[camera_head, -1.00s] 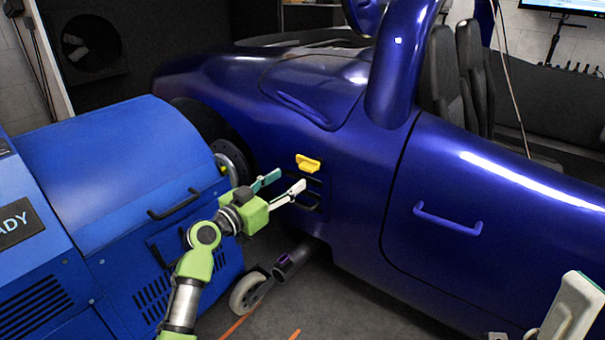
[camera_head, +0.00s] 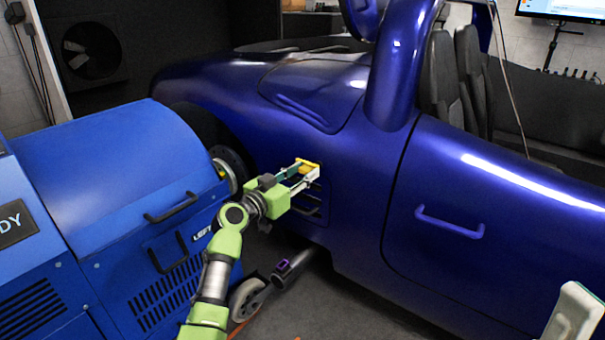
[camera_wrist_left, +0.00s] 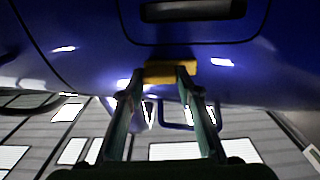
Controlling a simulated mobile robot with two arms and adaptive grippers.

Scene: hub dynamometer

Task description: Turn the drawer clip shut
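The yellow clip (camera_head: 306,165) sits on the blue car's side panel, just above dark vent slots. In the left wrist view the yellow clip (camera_wrist_left: 170,72) lies at the fingertips and extends past the right-hand finger. My left gripper (camera_head: 298,176) is at the clip with its two fingers apart. In the left wrist view the fingers of my left gripper (camera_wrist_left: 160,78) show a gap, with part of the clip between them. I cannot tell whether they touch it.
The blue dynamometer housing (camera_head: 135,160) with black handles stands left of my left arm. A caster wheel (camera_head: 247,298) and a dark tube (camera_head: 293,266) are low beside the car. The car door (camera_head: 500,220) has a blue handle (camera_head: 449,223).

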